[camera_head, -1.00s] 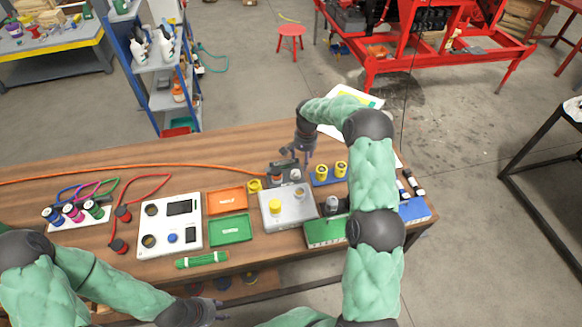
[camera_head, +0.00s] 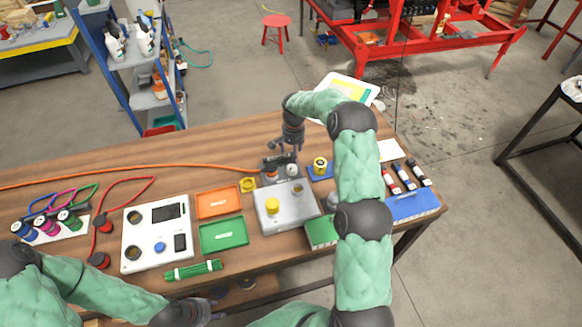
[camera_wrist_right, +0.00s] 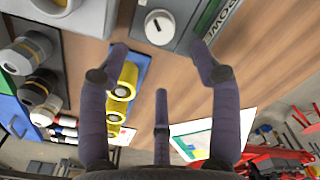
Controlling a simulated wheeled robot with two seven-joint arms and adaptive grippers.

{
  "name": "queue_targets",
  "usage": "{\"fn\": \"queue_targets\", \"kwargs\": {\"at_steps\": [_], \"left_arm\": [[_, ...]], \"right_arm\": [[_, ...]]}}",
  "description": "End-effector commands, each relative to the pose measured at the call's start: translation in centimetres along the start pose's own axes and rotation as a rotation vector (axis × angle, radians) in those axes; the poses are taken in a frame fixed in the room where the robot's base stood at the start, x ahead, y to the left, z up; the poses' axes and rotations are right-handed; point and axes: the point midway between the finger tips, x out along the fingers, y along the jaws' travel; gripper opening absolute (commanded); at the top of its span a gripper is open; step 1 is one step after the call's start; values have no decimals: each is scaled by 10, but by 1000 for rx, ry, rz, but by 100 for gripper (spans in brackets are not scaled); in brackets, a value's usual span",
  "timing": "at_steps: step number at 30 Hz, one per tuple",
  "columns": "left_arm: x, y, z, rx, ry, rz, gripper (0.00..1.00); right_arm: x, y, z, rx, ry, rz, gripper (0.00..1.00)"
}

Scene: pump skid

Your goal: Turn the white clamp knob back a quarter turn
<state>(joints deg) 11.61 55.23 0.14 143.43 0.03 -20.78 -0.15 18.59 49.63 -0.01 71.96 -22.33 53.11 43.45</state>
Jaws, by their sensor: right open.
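The white clamp knob (camera_head: 292,170) stands on a dark grey block at the back of the grey unit. In the right wrist view the white knob (camera_wrist_right: 159,27) is round with a short black mark, on a grey housing (camera_wrist_right: 172,42) with a lettered plate. My right gripper (camera_head: 291,148) is just behind and above the knob. In the right wrist view its fingers (camera_wrist_right: 160,62) are spread and empty, with the knob beyond the fingertips, apart from them. My left gripper (camera_head: 205,312) is low at the front edge of the table, away from the knob; its fingers are too unclear to judge.
Yellow cylinders (camera_wrist_right: 126,80) on a blue base stand close beside my right gripper. An orange cable (camera_head: 150,170) runs along the table. Orange (camera_head: 217,203) and green (camera_head: 224,236) trays lie left of the unit.

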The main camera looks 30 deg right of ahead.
Motion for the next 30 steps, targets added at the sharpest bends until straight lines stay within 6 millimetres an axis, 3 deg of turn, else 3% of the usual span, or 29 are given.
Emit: {"fn": "queue_targets", "kwargs": {"at_steps": [9, 15, 29, 30], "left_arm": [[4, -1, 0, 0, 0, 0, 40], [5, -2, 0, 0, 0, 0, 40], [6, -2, 0, 0, 0, 0, 40], [6, -2, 0, 0, 0, 0, 40]], "right_arm": [[58, 1, 1, -1, -3, 3, 64], [83, 0, 1, -1, -2, 1, 64], [93, 0, 1, -1, -1, 0, 64], [93, 0, 1, -1, -1, 0, 53]]}}
